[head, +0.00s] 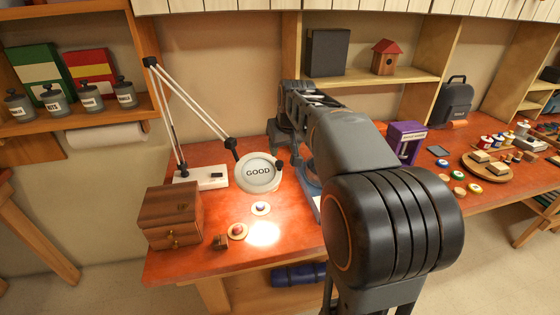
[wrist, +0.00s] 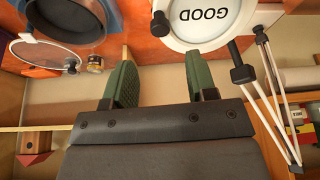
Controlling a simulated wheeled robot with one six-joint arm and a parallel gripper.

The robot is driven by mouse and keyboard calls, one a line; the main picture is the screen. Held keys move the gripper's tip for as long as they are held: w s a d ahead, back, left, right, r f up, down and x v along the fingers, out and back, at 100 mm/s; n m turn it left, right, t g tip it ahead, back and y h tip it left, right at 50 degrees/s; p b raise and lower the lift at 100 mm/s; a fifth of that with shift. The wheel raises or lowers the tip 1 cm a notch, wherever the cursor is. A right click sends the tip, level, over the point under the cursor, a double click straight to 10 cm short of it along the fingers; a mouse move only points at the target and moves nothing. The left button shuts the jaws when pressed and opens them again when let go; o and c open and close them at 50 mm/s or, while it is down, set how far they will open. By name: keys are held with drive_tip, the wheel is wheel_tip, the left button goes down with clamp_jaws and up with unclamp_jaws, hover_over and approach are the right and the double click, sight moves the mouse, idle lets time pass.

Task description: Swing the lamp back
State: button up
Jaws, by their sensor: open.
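The lamp (head: 259,173) has a round white head marked GOOD, hung from a thin white jointed arm with dark joints. Its base stands on the left of the red-brown bench, and a bright light spot falls on the bench below the head. In the wrist view the lamp head (wrist: 205,20) shows upside down at the top, beyond my fingertips, with its white arm at right. My gripper (wrist: 160,70) has two green fingers spread apart with nothing between them. It appears apart from the lamp. In the head view my arm hides most of the gripper.
A wooden drawer box (head: 170,215) stands at the bench's left end. Small round pieces (head: 238,231) and a small cube (head: 220,241) lie near the light spot. A purple box (head: 403,142) and a round tray (head: 486,172) are to the right. A clear round pane (wrist: 42,52) shows in the wrist view.

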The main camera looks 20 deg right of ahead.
sight(280, 162)
drive_tip(key=x, duration=0.7)
drive_tip(key=shift+f+p, duration=0.3)
clamp_jaws()
